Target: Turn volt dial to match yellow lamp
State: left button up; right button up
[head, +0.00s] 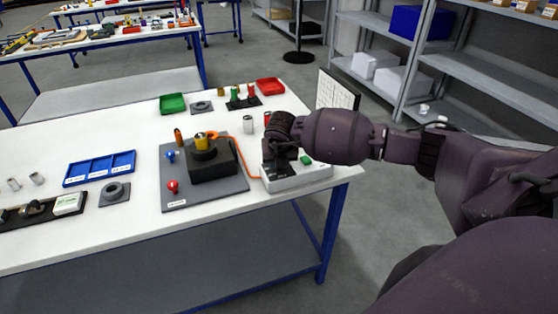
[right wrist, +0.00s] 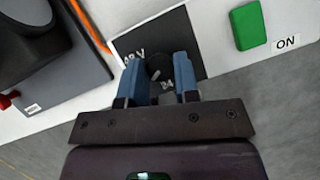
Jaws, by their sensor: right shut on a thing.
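The volt dial (right wrist: 154,68) is a dark round knob on a black panel (right wrist: 180,28) of a white control box, seen in the right wrist view. My right gripper (right wrist: 157,76) has its two blue fingers on either side of the dial, shut on it. Printed marks around the dial are partly covered and hard to read. In the head view the box (head: 310,178) stands at the table's right end, its dial hidden under my right gripper (head: 283,162). A yellow piece (head: 201,140) sits on a black block; whether it is the lamp, or lit, I cannot tell.
A green button (right wrist: 248,26) marked ON is beside the dial panel. An orange cable (head: 251,163) runs from the box to the black block (head: 214,165) on a grey plate. A blue tray (head: 99,168), green tray (head: 173,104) and red tray (head: 270,87) lie on the table.

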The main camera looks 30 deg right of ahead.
dwell(0.3)
jog(key=o, duration=0.9)
jog(key=v, duration=1)
jog(key=shift+s+r, duration=0.2)
jog(key=shift+r, duration=0.15)
jog(key=shift+a, duration=0.15)
